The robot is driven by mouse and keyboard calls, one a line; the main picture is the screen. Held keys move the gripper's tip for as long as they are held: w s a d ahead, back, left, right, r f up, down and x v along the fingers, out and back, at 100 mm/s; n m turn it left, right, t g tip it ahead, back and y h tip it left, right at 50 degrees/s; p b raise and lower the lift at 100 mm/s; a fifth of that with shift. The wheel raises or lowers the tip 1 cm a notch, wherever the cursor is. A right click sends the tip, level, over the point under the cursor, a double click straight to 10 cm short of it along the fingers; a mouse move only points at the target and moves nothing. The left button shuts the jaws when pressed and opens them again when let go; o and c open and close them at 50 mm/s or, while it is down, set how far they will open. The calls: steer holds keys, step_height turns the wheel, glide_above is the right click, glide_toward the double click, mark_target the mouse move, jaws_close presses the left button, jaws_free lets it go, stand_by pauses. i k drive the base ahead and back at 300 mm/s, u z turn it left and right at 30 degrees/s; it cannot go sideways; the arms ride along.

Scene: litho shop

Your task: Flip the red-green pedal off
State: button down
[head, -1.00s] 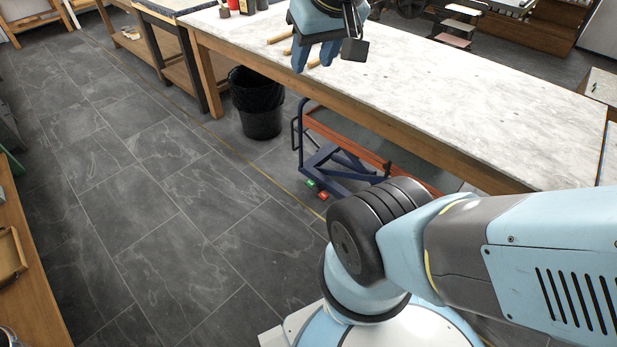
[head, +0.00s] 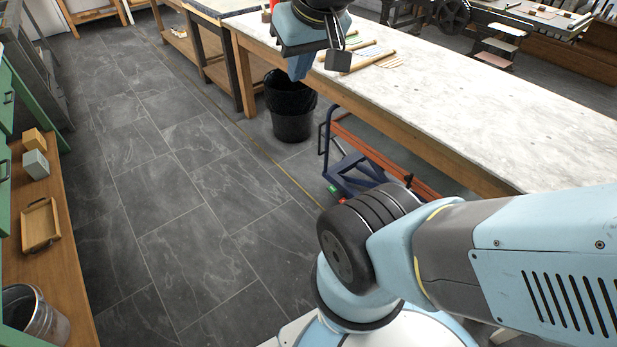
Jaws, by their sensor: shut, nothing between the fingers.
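The pedal has a green end (head: 333,189) and a red end (head: 343,200), low at the near foot of a blue and orange lift cart (head: 352,172). The cart stands partly under the marble-topped table. My arm's wheel-like joint is close beside the red end in the picture and hides part of the cart's base. Which way the pedal is tipped is too small to tell. My gripper (head: 300,68) is at the top of the head view, high above the floor and well away from the pedal. Its fingers are together and empty.
The marble-topped table (head: 450,105) runs along the right, with wooden-handled tools (head: 372,60) on it. Black buckets (head: 291,105) stand left of the cart. A wooden bench (head: 62,245) with a tray lines the left. The tiled floor between is clear.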

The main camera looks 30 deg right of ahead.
mark_target(338, 196)
steer(key=u, duration=0.05)
steer(key=k, duration=1.2)
steer(key=z, duration=0.4)
steer(key=i, duration=1.2)
